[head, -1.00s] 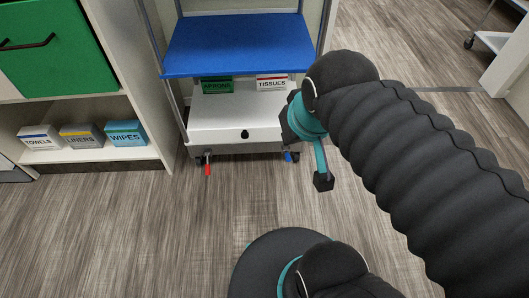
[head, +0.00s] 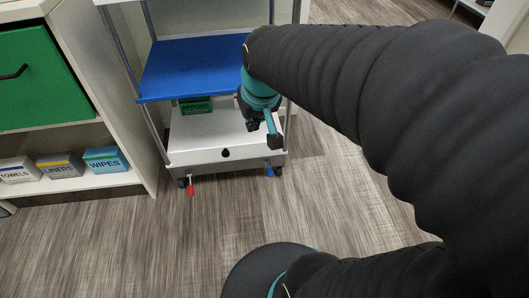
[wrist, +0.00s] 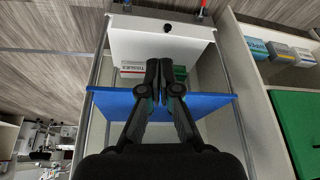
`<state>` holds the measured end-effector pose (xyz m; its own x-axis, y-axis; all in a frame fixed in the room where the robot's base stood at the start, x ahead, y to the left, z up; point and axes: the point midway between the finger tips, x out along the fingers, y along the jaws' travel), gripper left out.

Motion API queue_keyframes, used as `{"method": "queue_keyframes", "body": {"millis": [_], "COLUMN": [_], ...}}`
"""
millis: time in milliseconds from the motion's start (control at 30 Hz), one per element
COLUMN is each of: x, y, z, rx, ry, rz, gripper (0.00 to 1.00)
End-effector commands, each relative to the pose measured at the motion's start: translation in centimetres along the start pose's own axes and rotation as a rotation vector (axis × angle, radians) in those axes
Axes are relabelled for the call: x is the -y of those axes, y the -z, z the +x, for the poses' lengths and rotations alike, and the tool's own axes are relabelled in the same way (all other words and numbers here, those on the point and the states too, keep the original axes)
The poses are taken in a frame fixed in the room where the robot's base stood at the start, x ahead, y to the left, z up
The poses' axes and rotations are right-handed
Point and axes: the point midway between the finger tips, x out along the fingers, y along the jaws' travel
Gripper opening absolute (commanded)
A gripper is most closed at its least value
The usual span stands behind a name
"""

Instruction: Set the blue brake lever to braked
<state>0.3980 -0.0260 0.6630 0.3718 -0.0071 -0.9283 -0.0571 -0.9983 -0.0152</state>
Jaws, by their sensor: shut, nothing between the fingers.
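The blue brake lever (head: 270,171) is a small tab at the right front caster of the trolley, below the white bottom section (head: 200,145). It is too small to read its angle exactly. At the top edge of the wrist view, a small bit of blue (wrist: 127,4) shows at that corner. My gripper (head: 264,134) appears above the lever in the head view, over the right of the white section, apart from the lever. In the wrist view my gripper (wrist: 160,75) has its fingers together and empty.
A red lever (head: 191,188) hangs at the left front caster. The trolley has a blue shelf (head: 185,65) and a black knob (head: 225,153). A cabinet with a green drawer (head: 40,75) and boxes stands left.

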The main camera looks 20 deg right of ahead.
Motion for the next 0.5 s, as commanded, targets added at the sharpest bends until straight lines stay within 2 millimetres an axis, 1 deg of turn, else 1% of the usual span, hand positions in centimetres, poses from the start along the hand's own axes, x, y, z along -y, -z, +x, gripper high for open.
{"method": "queue_keyframes", "body": {"millis": [33, 167, 200, 367, 467, 500], "x": [-0.5, -1.9, -2.4, -4.4, -5.9, -6.5], "y": [1.2, 3.9, 4.6, 7.0, 8.1, 8.5], "z": [1.3, 4.6, 5.7, 10.6, 13.9, 15.4], "rx": [0.023, 0.06, 0.073, 0.119, 0.148, 0.158], "ry": [-0.001, -0.003, -0.004, -0.004, -0.004, -0.005], "rz": [0.012, 0.036, 0.044, 0.076, 0.097, 0.105], "gripper": [0.0, 0.0, 0.0, 0.0, 0.0, 0.0]}}
